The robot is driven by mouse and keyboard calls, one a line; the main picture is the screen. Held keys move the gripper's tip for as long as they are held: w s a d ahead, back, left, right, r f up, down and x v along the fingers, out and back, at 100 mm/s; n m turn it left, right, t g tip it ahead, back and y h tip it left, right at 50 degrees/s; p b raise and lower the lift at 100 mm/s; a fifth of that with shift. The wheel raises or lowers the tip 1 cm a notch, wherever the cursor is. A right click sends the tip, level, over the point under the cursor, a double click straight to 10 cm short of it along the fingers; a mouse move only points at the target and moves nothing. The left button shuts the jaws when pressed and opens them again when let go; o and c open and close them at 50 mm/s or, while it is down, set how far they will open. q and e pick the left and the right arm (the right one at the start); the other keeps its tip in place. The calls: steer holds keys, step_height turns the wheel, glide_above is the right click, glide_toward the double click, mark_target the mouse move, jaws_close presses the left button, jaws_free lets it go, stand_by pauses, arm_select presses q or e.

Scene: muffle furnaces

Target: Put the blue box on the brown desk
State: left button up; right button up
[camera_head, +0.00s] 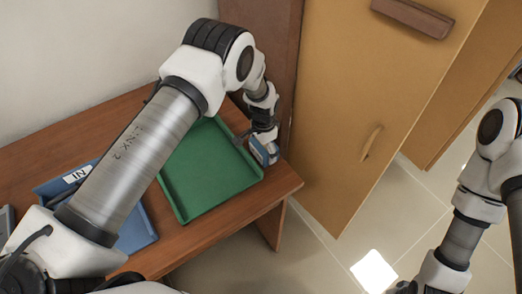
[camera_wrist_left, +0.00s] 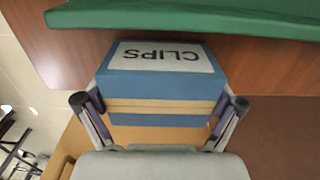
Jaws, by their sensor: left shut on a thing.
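My left gripper (camera_head: 264,147) is shut on the blue box (camera_head: 271,155), with one finger on each side of it. In the left wrist view the box (camera_wrist_left: 158,84) shows a white label reading CLIPS, upside down, and a tan band. The gripper (camera_wrist_left: 160,115) holds it close to the right end of the brown desk (camera_head: 270,193), beside the green tray (camera_head: 180,203). I cannot tell whether the box touches the desk. My right arm is at the right, and its fingers are not visible.
A blue tray (camera_head: 143,236) labelled IN lies left of the green tray, partly hidden by my left arm. A tan cabinet (camera_head: 350,90) with handles stands just right of the desk. A bare strip of desk (camera_head: 225,215) runs along the front; tiled floor lies beyond.

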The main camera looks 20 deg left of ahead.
arm_select(q)
steer(key=shift+w+a+f, duration=0.1)
steer(key=shift+a+f, duration=0.05)
steer(key=shift+f, duration=0.05)
steer(key=o, duration=1)
steer(key=shift+a, duration=0.1)
steer(key=shift+r, duration=0.1)
steer(key=shift+r, duration=0.45)
step_height(320, 180, up, 11)
steer(key=b, duration=0.2)
steer(key=shift+r+b, duration=0.15)
steer(key=shift+b, duration=0.2)
